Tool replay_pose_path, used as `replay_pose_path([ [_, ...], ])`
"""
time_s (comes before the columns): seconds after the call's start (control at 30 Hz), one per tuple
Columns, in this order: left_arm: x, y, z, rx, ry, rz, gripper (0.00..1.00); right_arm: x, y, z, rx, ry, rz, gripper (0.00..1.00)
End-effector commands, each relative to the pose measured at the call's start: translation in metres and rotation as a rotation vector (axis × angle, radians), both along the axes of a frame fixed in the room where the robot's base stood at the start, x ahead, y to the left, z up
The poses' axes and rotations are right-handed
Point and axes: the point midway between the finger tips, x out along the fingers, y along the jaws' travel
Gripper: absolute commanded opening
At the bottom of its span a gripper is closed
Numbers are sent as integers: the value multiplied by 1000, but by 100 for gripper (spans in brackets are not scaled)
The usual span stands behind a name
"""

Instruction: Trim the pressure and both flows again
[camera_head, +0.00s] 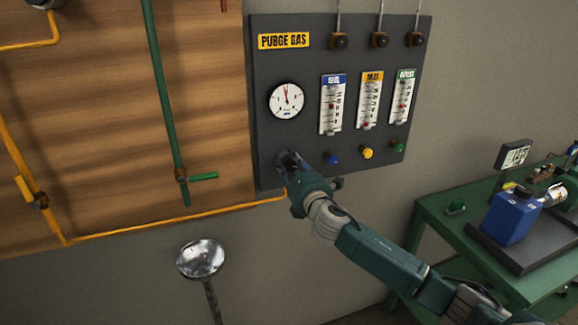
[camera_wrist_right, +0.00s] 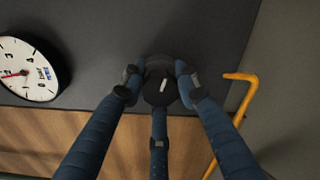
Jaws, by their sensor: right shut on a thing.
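The dark purge gas panel (camera_head: 290,140) holds a round white pressure gauge (camera_head: 286,101). Its red needle points nearly straight up in the head view. The gauge shows in the wrist view (camera_wrist_right: 32,72) too. My right gripper (camera_head: 288,160) is below the gauge, with its fingers closed around a black round knob (camera_wrist_right: 161,84) bearing a white mark. The gripper hides this knob in the head view. Three flow tubes stand right of the gauge: blue-topped (camera_head: 332,108), yellow-topped (camera_head: 370,104) and green-topped (camera_head: 403,98). A blue knob (camera_head: 332,159), yellow knob (camera_head: 367,153) and green knob (camera_head: 398,146) sit below them.
An orange pipe (camera_head: 170,223) runs to the panel's lower left, and a green pipe (camera_head: 161,85) crosses the wooden board. A green bench (camera_head: 440,211) with a blue pump (camera_head: 510,216) stands at right. A round metal-topped stand (camera_head: 201,259) is below.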

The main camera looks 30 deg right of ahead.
Motion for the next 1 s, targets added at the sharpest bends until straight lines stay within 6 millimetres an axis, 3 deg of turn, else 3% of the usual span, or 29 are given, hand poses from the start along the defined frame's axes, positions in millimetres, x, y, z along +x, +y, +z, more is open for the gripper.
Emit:
replay_pose_path([
  [0.4,0,0,-3,-1,1,-1,44,0,-2,2,175,-46,-4,4],
  [0.93,-1,-1,-3,-1,1,-2,44,0,-2,2,195,-51,-5,4],
  [0.97,-1,-1,-3,-1,1,-2,44,0,-2,2,195,-51,-5,32],
  [1.0,-1,0,-3,-1,1,-2,44,0,-2,2,195,-51,-5,40],
])
